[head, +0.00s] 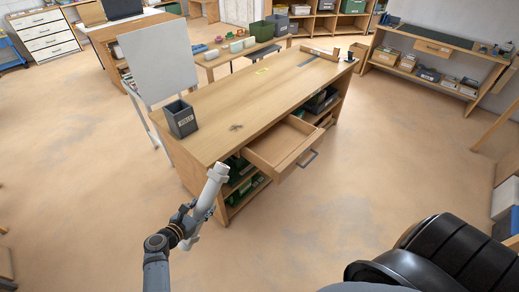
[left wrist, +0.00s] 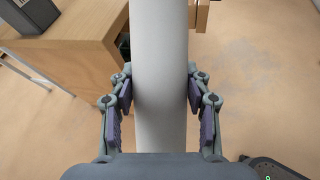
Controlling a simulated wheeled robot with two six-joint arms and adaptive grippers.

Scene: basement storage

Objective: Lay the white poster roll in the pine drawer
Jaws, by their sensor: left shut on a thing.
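The white poster roll (head: 208,195) is a pale tube, held tilted in front of the workbench's near end in the head view. My left gripper (head: 203,208) is shut on it around the middle. In the left wrist view the roll (left wrist: 160,60) runs top to bottom between the two purple-padded fingers (left wrist: 160,98). The pine drawer (head: 283,148) is pulled open from the workbench's right side, to the right of and beyond the roll. Its visible inside looks empty. My right gripper is not in view.
The floor (head: 380,150) right of the drawer is clear.

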